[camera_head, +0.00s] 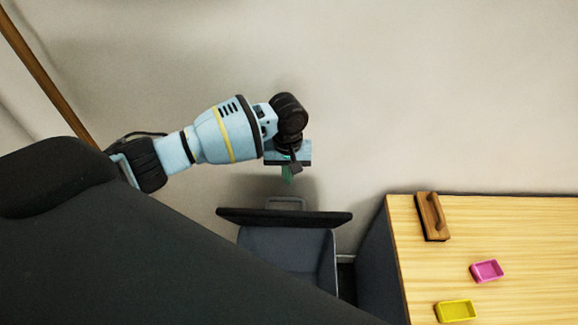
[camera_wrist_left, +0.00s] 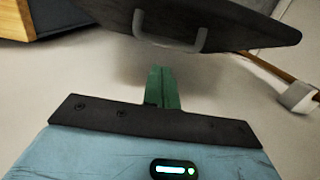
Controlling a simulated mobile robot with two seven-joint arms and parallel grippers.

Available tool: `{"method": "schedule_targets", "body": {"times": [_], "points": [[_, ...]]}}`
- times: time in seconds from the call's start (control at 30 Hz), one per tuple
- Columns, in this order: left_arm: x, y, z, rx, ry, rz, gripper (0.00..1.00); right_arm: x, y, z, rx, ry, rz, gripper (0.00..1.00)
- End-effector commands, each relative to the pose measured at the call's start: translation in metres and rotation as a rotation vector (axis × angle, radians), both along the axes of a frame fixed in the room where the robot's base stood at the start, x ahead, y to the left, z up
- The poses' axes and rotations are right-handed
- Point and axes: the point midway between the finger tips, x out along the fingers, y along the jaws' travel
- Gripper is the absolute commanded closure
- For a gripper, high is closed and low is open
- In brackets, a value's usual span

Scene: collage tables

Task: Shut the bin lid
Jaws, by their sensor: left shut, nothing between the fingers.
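The bin (camera_head: 286,255) is a dark grey box standing low in the middle of the head view, its lower left part hidden. Its black lid (camera_head: 285,217) is raised and seen nearly edge-on along the far side of the bin. A grey handle (camera_head: 286,203) sticks out from the lid's far face. My left gripper (camera_head: 289,175), with green fingers, is shut and empty just beyond the handle, apart from it. In the left wrist view the shut fingers (camera_wrist_left: 162,88) point toward the lid (camera_wrist_left: 235,18) and handle (camera_wrist_left: 168,38), with a gap. My right gripper is not in view.
A wooden table (camera_head: 510,230) stands to the right of the bin, carrying a brown wooden block with a handle (camera_head: 432,216), a pink tray (camera_head: 487,271) and a yellow tray (camera_head: 455,311). A wooden pole (camera_head: 45,75) is at upper left. The pale floor beyond the bin is clear.

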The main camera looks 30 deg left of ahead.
Motion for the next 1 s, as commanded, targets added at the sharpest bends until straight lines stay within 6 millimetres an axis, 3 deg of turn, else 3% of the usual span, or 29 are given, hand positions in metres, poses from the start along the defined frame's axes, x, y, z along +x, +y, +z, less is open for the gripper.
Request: {"method": "schedule_targets", "body": {"times": [0.1, 0.33, 1.0], "points": [[-0.002, -0.001, -0.024, 0.0, 0.005, 0.0, 1.0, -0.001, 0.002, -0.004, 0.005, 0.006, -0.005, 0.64], [-0.003, -0.001, -0.047, 0.0, 0.002, 0.0, 1.0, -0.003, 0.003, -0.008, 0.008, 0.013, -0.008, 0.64], [0.0, -0.002, -0.052, 0.004, -0.009, -0.001, 1.0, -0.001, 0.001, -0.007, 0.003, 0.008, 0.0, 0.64]]}}
